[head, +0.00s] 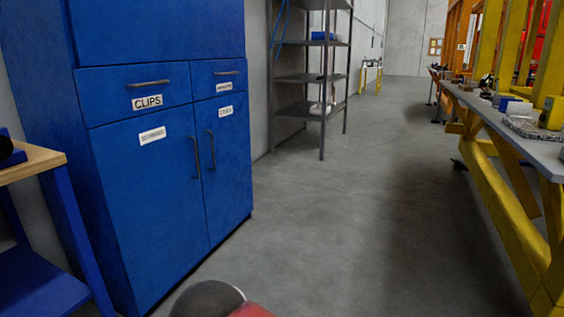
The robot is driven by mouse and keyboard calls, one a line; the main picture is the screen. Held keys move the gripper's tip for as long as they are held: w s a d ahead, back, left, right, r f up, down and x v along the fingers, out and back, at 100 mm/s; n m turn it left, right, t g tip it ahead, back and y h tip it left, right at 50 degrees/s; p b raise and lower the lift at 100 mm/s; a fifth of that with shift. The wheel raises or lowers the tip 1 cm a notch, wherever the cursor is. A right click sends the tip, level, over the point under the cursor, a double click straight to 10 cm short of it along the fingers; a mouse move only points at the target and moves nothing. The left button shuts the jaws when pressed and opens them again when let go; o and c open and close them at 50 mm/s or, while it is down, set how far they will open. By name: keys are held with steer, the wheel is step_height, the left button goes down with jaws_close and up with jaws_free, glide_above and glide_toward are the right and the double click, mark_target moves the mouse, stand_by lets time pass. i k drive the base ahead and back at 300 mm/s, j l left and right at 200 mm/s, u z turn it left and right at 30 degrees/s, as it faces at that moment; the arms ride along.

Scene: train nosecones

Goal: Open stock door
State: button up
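A blue cabinet (150,190) stands at the left, with two lower doors side by side, both closed. The right door (230,180) has a small white label (226,111) near its top, too small to read surely. A dark vertical handle (211,150) is near this door's left edge. The left door (150,215) has its own label (152,135) and a vertical handle (196,158) near its right edge. My gripper is not in view. A rounded dark grey and red part at the bottom edge looks like part of my arm.
Two closed drawers, one marked CLIPS (147,102), sit above the doors. A wooden-topped bench (30,162) stands close at the left. A metal shelf (305,79) is beyond the cabinet. A yellow-legged workbench (500,110) lines the right. The grey floor (340,220) between is clear.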

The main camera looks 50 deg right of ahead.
mark_target(223, 123)
steer(key=z, duration=1.1)
steer(key=i+j, duration=0.15)
steer(key=i, duration=0.4)
steer(key=i+j, duration=0.15)
steer(key=i, duration=0.35)
steer(key=i+j, duration=0.15)
steer(key=i, duration=0.4)
steer(key=i+j, duration=0.15)
steer(key=i, duration=0.35)
steer(key=z, duration=0.05)
